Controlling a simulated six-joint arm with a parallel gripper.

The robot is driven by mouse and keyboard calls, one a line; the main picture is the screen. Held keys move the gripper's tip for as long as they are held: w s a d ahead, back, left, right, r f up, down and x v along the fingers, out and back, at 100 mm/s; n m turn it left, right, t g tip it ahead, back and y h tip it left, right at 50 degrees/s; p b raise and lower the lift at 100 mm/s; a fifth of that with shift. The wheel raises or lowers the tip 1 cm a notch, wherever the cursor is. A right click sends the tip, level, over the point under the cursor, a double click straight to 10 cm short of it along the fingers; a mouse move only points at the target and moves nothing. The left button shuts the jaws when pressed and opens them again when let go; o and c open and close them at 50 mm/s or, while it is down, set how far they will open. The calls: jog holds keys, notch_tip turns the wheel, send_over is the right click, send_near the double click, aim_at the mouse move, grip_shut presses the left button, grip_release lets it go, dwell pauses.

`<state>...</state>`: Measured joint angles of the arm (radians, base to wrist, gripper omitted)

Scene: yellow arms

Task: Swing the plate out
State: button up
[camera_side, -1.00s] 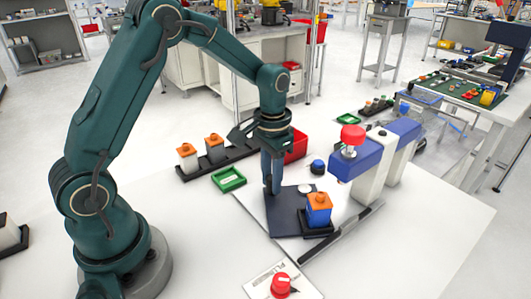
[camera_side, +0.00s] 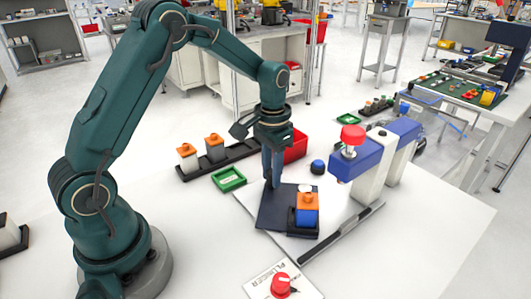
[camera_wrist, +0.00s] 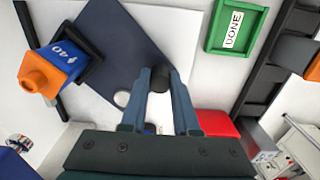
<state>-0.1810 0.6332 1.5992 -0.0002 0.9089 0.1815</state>
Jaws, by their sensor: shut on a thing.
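The dark blue plate (camera_side: 272,211) lies on a white base beside the blue press. A blue block with an orange top (camera_side: 306,207) stands upright in a black holder at the plate's right end. In the wrist view the block (camera_wrist: 57,58) carries a white "40". My gripper (camera_side: 268,183) points down at the plate's far left part. In the wrist view my gripper (camera_wrist: 160,76) is shut on a black knob (camera_wrist: 158,80) at the plate's corner. The knob is largely hidden in the side view.
The press (camera_side: 362,160) with its red top stands right of the plate. A green tray (camera_side: 228,179) marked "DONE" and a black rack (camera_side: 218,158) with two orange-topped blocks lie left. A red bin (camera_side: 296,147) stands behind my gripper. A red button (camera_side: 281,285) is at the front.

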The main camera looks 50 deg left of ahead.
jog(key=shift+w+a, duration=0.6)
jog(key=shift+w, duration=0.2)
jog(key=shift+w+a, duration=0.4)
jog(key=shift+w, duration=0.45)
jog(key=shift+w+a, duration=0.15)
jog(key=shift+w, duration=1.15)
